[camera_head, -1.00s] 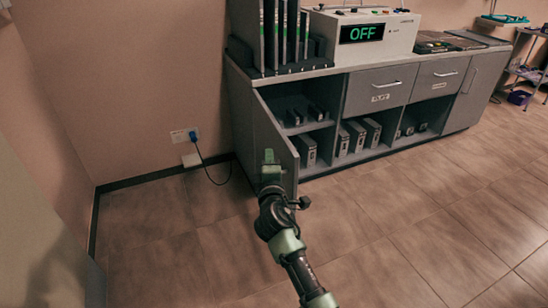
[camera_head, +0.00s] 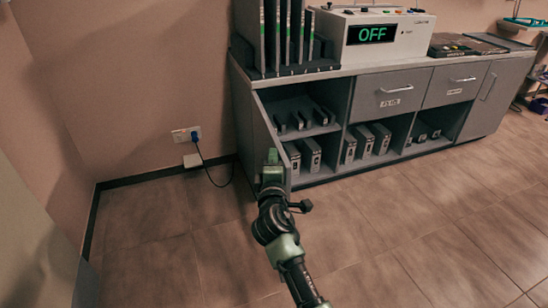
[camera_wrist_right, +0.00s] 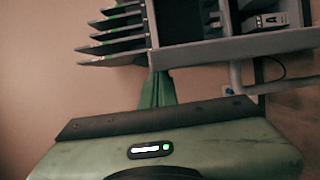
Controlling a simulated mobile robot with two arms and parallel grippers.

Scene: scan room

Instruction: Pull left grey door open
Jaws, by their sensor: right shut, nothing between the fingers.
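The left grey door (camera_head: 262,128) of the long cabinet stands open in the head view. It swings out from the cabinet's left end and shows as a narrow slanted panel. Shelves with small grey boxes (camera_head: 311,154) show behind it. My right gripper (camera_head: 271,158) is shut and empty, with its green fingers at the door near its free edge. I cannot tell whether they touch it. The green fingers also show in the right wrist view (camera_wrist_right: 157,90). My left gripper is out of view.
On the counter are a rack of upright panels (camera_head: 285,40) and a white device (camera_head: 375,35) reading OFF. Drawers (camera_head: 390,95) are right of the open bay. A blue plug with cable (camera_head: 196,137) is on the left wall. The floor (camera_head: 160,225) left of the door is clear.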

